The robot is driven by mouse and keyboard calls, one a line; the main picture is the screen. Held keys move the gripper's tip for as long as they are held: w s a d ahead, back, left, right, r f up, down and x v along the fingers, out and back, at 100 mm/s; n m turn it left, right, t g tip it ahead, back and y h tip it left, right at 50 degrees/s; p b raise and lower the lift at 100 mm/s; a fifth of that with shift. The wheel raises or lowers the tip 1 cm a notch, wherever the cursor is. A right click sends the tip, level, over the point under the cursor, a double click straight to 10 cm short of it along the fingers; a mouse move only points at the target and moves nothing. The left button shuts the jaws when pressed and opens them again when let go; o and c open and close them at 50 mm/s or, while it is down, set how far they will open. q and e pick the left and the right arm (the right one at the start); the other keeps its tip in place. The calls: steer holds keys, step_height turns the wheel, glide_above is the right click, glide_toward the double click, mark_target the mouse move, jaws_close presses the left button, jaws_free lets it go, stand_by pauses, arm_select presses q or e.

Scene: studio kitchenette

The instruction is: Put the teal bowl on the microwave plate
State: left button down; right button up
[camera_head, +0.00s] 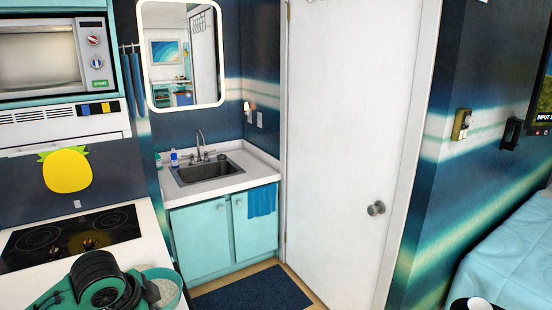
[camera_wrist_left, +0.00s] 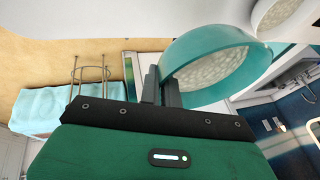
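The teal bowl (camera_head: 163,284) is at the lower left of the head view, by the counter's front edge. Its inside is pale and speckled. In the left wrist view, the bowl (camera_wrist_left: 218,88) is tilted, its wall between the two dark fingers of my left gripper (camera_wrist_left: 161,86), which looks shut on its rim. In the head view my left arm hides part of the bowl and the fingertips. The microwave (camera_head: 42,57) is at the upper left. I cannot make out its plate or tell whether its door is open.
A black cooktop (camera_head: 70,238) with a pineapple-shaped yellow item (camera_head: 67,170) above it lies below the microwave. A sink (camera_head: 207,172) stands farther back. A dark blue rug (camera_head: 253,289) covers the floor there. A stool (camera_wrist_left: 90,74) shows in the wrist view.

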arm_select(q)
steer(key=s+d+f+n, duration=0.2)
steer(key=d+f, duration=0.1)
steer(key=d, duration=0.1)
steer(key=shift+s+d+f, duration=0.3)
steer(key=shift+d, duration=0.1)
steer(key=shift+a+r, duration=0.1)
stand_by(0.4)
